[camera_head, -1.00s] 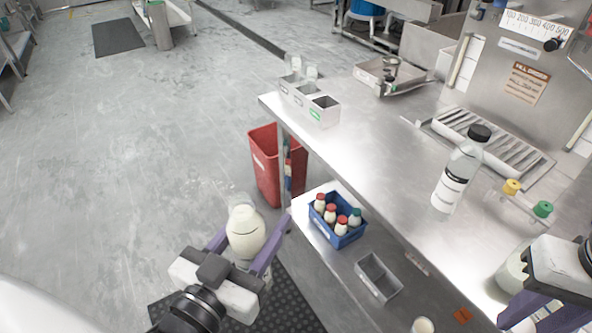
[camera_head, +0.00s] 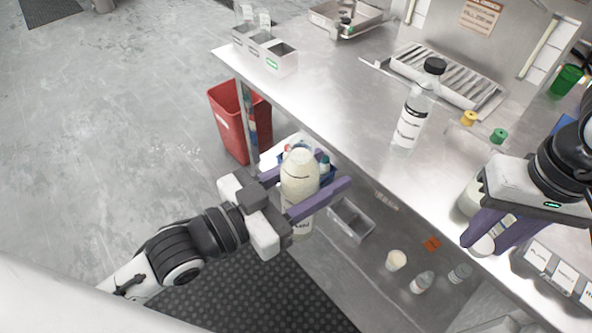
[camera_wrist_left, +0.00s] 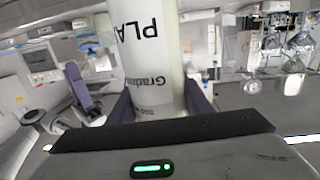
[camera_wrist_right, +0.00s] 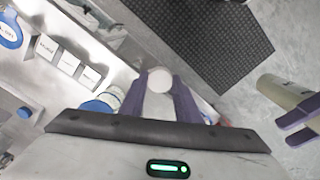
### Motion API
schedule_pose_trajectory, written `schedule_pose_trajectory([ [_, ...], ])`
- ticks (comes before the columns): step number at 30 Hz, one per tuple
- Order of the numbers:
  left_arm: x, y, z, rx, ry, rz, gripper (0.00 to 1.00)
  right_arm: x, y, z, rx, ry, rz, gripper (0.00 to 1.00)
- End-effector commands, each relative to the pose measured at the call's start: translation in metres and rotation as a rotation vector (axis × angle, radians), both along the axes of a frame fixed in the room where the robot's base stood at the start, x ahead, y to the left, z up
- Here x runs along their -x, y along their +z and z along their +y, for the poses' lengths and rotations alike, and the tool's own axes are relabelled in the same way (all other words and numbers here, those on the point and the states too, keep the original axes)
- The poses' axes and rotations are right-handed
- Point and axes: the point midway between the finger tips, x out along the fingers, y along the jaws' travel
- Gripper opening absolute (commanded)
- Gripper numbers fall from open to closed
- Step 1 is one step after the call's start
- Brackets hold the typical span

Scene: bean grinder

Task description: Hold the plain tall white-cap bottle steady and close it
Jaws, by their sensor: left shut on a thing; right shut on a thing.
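The plain tall bottle (camera_head: 299,183), filled with pale cream contents, is held roughly upright by my left gripper (camera_head: 330,176), whose purple fingers are shut around it. Its "PLAIN" label shows upside down in the left wrist view (camera_wrist_left: 150,50). No cap shows on its top. My right gripper (camera_head: 486,236) is shut on a white cap (camera_head: 482,246), which also shows between its fingertips in the right wrist view (camera_wrist_right: 160,79). The cap is well to the right of the bottle, apart from it. The bottle also shows at the right of the right wrist view (camera_wrist_right: 283,92).
A clear black-cap bottle (camera_head: 412,118) stands on the steel counter (camera_head: 345,105). Yellow (camera_head: 468,118) and green (camera_head: 498,135) caps are near it. A red bin (camera_head: 228,122) stands on the floor.

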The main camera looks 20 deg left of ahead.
Motion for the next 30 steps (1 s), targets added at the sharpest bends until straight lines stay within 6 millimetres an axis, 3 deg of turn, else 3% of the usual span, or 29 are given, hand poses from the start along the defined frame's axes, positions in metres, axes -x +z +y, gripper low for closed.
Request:
schedule_pose_trajectory([
  [15,-0.002,0.0,-0.006,-0.002,-0.03,0.001,0.0,0.0,0.0,0.0,0.0,0.0,0.0,0.09],
  [19,-0.002,0.001,-0.006,-0.001,-0.03,-0.002,0.0,-0.005,0.005,0.009,-0.002,0.002,-0.003,0.09],
  [23,-0.002,0.002,-0.006,0.0,-0.03,-0.003,0.0,-0.018,0.021,0.034,-0.002,0.007,-0.007,0.09],
  [30,-0.002,0.003,-0.006,0.001,-0.03,-0.004,0.0,-0.041,0.073,0.107,0.002,0.017,-0.008,0.09],
])
